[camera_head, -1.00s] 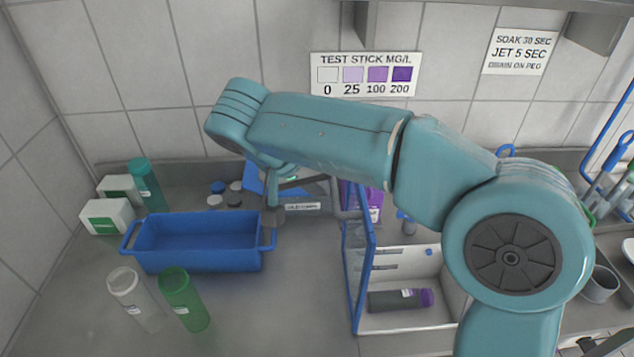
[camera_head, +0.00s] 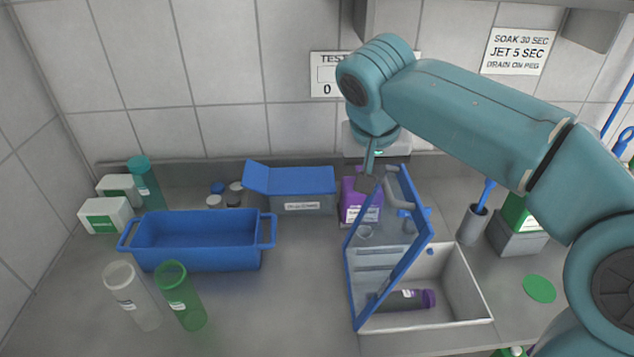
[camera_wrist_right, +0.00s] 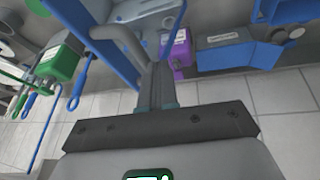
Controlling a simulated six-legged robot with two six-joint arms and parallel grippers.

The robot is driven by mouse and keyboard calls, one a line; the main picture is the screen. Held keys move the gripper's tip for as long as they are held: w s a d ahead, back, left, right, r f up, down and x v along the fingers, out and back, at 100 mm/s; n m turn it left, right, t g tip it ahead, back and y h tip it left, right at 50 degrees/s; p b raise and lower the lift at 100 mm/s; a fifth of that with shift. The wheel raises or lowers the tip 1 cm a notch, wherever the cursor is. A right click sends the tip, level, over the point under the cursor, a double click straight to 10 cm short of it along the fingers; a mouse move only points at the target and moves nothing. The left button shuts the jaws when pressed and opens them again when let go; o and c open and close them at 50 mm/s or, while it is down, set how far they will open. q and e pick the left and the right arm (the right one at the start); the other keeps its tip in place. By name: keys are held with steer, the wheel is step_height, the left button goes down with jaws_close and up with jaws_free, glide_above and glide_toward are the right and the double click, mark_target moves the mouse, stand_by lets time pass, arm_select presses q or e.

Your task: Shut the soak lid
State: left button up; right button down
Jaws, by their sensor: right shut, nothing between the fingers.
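The soak lid (camera_head: 428,238) is a clear panel in a blue frame with a grey handle. It stands part open, hinged at the left side of the white soak box (camera_head: 468,283) and leaning right over it. A dark bottle with a purple cap (camera_head: 410,299) lies in the box, partly seen through the lid. My right gripper (camera_head: 368,184) is shut and empty at the lid's far upper part, left of the handle; I cannot tell whether it touches. In the right wrist view the gripper (camera_wrist_right: 157,88) is beside the lid's blue frame (camera_wrist_right: 101,47) and handle (camera_wrist_right: 128,42). My left gripper is not in view.
A blue tub (camera_head: 195,264), a clear bottle (camera_head: 133,296) and a green bottle (camera_head: 181,297) stand left. A blue-lidded box (camera_head: 303,190) and a purple container (camera_head: 362,205) are behind. A green disc (camera_head: 539,289) lies right of the soak box.

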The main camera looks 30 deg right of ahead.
steer(key=s+d+f+m+t+y+b, duration=0.1)
steer(key=s+d+f+y+b, duration=0.15)
steer(key=d, duration=0.45)
steer(key=s+d+f+t+y+b, duration=0.1)
steer(key=s+d+f+y+b, duration=0.2)
steer(key=d, duration=0.4)
steer(key=s+d+f+t+y+b, duration=0.1)
steer(key=s+d+f, duration=0.2)
steer(key=d+f, duration=0.3)
steer(key=s+d+f+m+t+y+b, duration=0.1)
steer(key=s+d+f+y, duration=0.1)
steer(key=d+f, duration=0.3)
step_height(320, 180, down, 2)
steer(key=shift+s+d+f+t, duration=0.2)
steer(key=shift+s+d+t, duration=0.15)
steer(key=shift+s, duration=0.45)
steer(key=shift+r, duration=0.1)
